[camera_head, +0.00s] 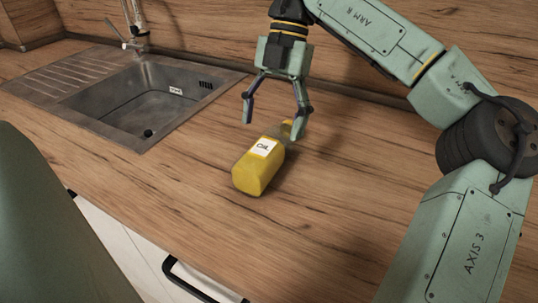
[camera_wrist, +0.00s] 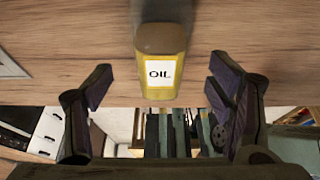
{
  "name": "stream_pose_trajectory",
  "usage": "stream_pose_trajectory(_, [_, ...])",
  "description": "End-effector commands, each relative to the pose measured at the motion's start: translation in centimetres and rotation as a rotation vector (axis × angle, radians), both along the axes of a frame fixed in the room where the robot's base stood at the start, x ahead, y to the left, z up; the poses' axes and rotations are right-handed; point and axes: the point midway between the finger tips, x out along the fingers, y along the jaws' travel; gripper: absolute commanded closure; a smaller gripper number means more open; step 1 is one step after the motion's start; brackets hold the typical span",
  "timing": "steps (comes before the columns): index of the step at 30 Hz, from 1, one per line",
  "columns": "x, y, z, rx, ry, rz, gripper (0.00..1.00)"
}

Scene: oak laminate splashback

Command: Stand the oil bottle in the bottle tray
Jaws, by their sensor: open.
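The yellow oil bottle (camera_head: 250,176) with a white "OIL" label lies on its side on the wooden counter. Its base faces the front edge and its neck points back and to the right. In the wrist view the bottle (camera_wrist: 161,40) shows ahead, centred between the fingers. My gripper (camera_head: 273,127) is open and empty, pointing down near the neck end of the bottle; its two fingers also show in the wrist view (camera_wrist: 159,70). I cannot tell the exact height of the fingertips over the counter. No bottle tray shows in either view.
A steel sink (camera_head: 150,100) with a drainer and tap (camera_head: 135,38) is set into the counter at the back left. The wooden splashback (camera_head: 210,30) runs behind. The counter (camera_head: 340,200) right of the bottle is bare. A dark handle (camera_head: 195,280) is below the front edge.

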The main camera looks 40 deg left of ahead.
Motion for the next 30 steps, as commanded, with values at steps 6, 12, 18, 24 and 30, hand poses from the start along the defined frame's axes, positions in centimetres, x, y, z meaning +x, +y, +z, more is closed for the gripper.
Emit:
stream_pose_trajectory(6, [-0.6, -0.2, -1.3, 0.001, 0.0, 0.0, 0.25])
stream_pose_trajectory(12, [-1.8, -0.6, -3.9, 0.0, 0.001, 0.0, 0.25])
stream_pose_trajectory(18, [-2.4, -0.7, -5.5, 0.002, -0.001, -0.002, 0.25])
stream_pose_trajectory(24, [-2.4, -0.7, -5.6, 0.002, -0.002, -0.002, 0.25])
stream_pose_trajectory(30, [-2.4, -0.6, -5.6, 0.002, -0.002, -0.002, 0.38])
